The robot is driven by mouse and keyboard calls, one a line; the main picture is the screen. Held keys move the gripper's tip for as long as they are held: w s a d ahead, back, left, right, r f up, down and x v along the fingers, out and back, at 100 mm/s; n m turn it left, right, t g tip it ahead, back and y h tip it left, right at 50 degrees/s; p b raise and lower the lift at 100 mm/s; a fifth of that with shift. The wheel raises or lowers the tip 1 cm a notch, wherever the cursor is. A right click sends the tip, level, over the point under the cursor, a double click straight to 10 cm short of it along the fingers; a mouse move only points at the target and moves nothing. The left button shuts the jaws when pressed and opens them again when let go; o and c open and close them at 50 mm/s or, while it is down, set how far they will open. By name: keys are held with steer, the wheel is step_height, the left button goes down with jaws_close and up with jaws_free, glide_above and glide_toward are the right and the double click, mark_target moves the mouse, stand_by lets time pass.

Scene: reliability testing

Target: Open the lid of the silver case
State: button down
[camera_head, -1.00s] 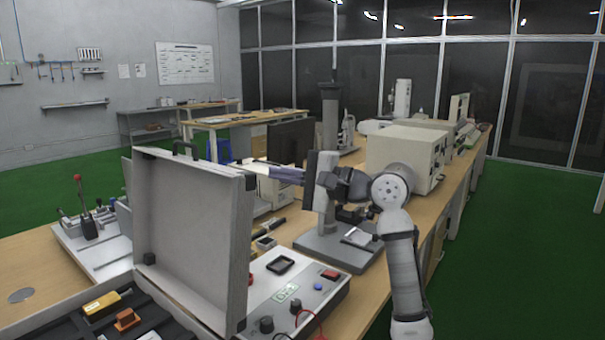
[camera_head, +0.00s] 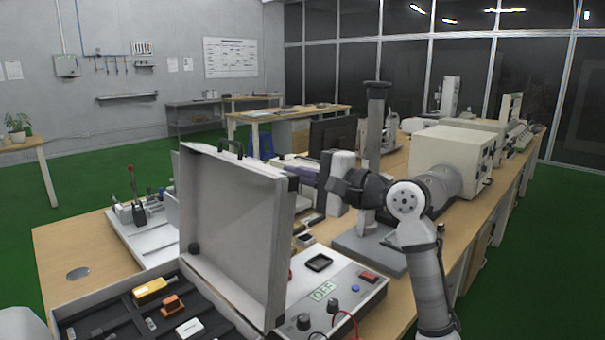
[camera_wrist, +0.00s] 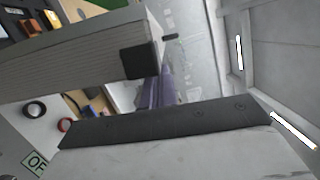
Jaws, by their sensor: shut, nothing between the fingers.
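The silver case's lid (camera_head: 232,225) stands raised, close to upright, with its pale inner side toward the head camera. The open case base (camera_head: 107,292) lies in front at lower left, holding yellow, orange and white items. My gripper (camera_head: 302,178) is shut and empty. It reaches in from the right, just beyond the lid's upper right edge, its tips partly hidden by the lid. In the wrist view, the purple fingers (camera_wrist: 155,92) lie close to the lid's black corner piece (camera_wrist: 140,60). I cannot tell whether they touch the lid.
A panel with an OFF display (camera_head: 325,291), knobs and cables sits right of the case. A grey stand (camera_head: 374,150) and a beige machine (camera_head: 455,155) are behind my arm. A lever device (camera_head: 135,200) stands left of the lid. Green floor is clear at right.

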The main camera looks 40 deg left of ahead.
mark_target(261, 174)
steer(key=s+n, duration=0.1)
steer(key=s, duration=0.1)
steer(key=s+r+n+p, duration=0.1)
steer(key=s, duration=0.2)
steer(key=s+r, duration=0.1)
steer(key=s, duration=0.2)
steer(key=shift+s+a+r+n+h, duration=0.1)
steer(key=shift+s+a+n+h, duration=0.1)
steer(key=shift+a+n+h, duration=0.2)
steer(key=shift+s, duration=0.55)
steer(key=shift+w+p, duration=0.1)
steer(key=shift+p, duration=0.2)
